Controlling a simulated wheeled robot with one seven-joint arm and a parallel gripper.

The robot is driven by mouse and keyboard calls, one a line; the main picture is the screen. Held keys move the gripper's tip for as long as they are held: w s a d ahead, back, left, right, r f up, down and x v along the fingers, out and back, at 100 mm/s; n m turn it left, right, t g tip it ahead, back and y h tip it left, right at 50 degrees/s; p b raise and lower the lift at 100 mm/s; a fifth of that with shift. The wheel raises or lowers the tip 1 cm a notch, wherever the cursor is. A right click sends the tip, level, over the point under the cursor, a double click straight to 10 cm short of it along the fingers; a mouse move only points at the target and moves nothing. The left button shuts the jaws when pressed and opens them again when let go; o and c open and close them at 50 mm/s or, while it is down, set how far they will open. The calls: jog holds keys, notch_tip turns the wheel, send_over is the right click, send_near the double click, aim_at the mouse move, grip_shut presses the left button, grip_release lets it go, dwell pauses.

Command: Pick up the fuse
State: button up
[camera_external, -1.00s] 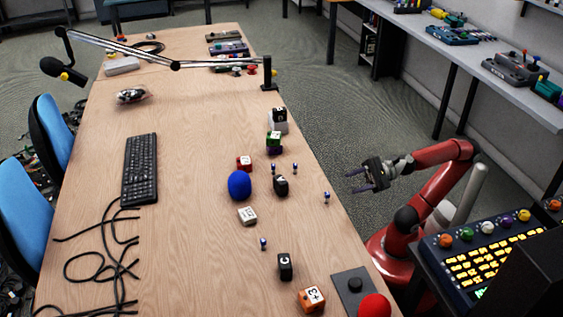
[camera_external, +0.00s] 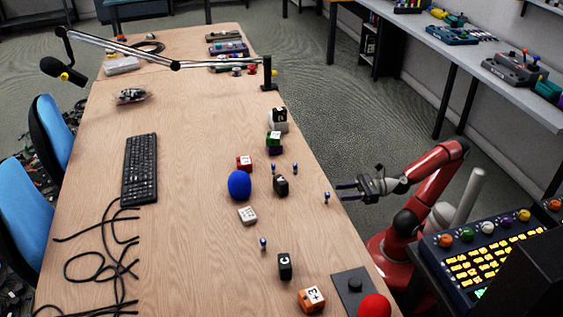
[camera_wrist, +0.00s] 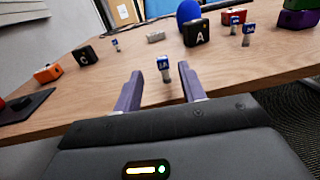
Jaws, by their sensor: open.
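Several small fuses with blue tops and pale bodies stand upright on the wooden table (camera_external: 180,235). The nearest fuse (camera_external: 326,197) is by the table's right edge. In the wrist view this fuse (camera_wrist: 164,68) shows ahead, between the two purple fingers, not touched. Other fuses stand at the back (camera_external: 295,168), beside a dark cube (camera_external: 273,168) and nearer the front (camera_external: 263,243). My gripper (camera_external: 340,190) is open and empty at the table's right edge, just right of the nearest fuse. It also shows in the wrist view (camera_wrist: 160,88).
A black cube marked A (camera_wrist: 197,33), a blue egg-shaped object (camera_external: 239,185), a white cube (camera_external: 247,215), a black cube marked C (camera_external: 285,266) and an orange cube (camera_external: 311,299) lie around. A keyboard (camera_external: 140,168) and cables are at left.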

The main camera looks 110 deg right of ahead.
aim_at(326, 193)
jog(key=w, duration=0.2)
jog(key=w+b, duration=0.1)
jog(key=w, duration=0.1)
jog(key=w+d, duration=0.1)
jog(key=w, duration=0.2)
grip_shut()
